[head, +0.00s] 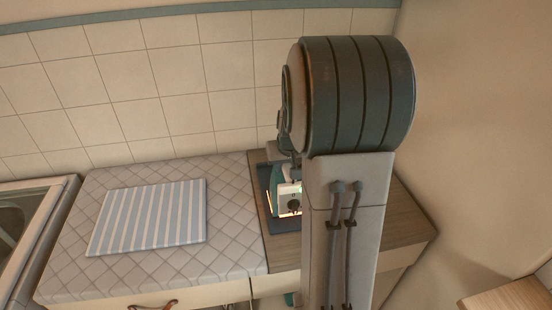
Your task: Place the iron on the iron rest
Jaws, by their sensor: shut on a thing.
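The iron rest (283,226) is a dark blue-grey slab on the wooden counter section, right of the quilted ironing surface. My arm covers its right part. My gripper (290,204) is over the rest, and only its white body with a small green light shows beside the arm. It is shut on the iron, which is mostly hidden behind the hand and arm. A dark teal part with an orange glow shows at the hand's left edge. I cannot tell whether the iron touches the rest.
A folded blue-and-white striped cloth (150,217) lies on the quilted ironing surface (232,253). A sink (15,230) is at the far left. A tiled wall (120,75) runs behind. Bare wooden counter (405,222) shows right of my arm.

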